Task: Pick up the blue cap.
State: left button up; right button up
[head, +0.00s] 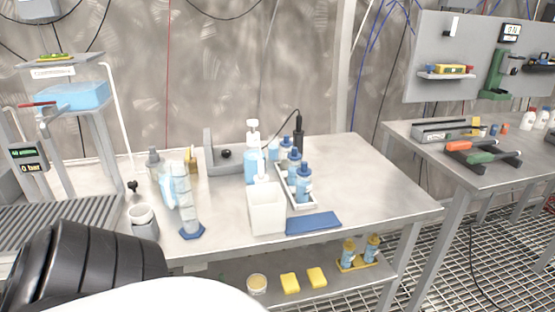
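No loose blue cap can be made out on the table. In the head view, a narrow white tray (312,204) on the light work table (357,175) holds a row of bottles with dark blue tops. The nearest bottle (304,187) stands upright with its blue top (304,172) on. Behind it are a middle bottle (293,170) and a farther one (285,148), partly hidden. Neither of my grippers shows in this view. A black ribbed part of my own body fills the lower left, with a white part of mine beside it.
The table's right side is clear. A tool bench (480,165) stands right.

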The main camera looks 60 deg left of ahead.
aim_at(286, 142)
jog(key=i, duration=0.4)
jog(key=u, duration=2)
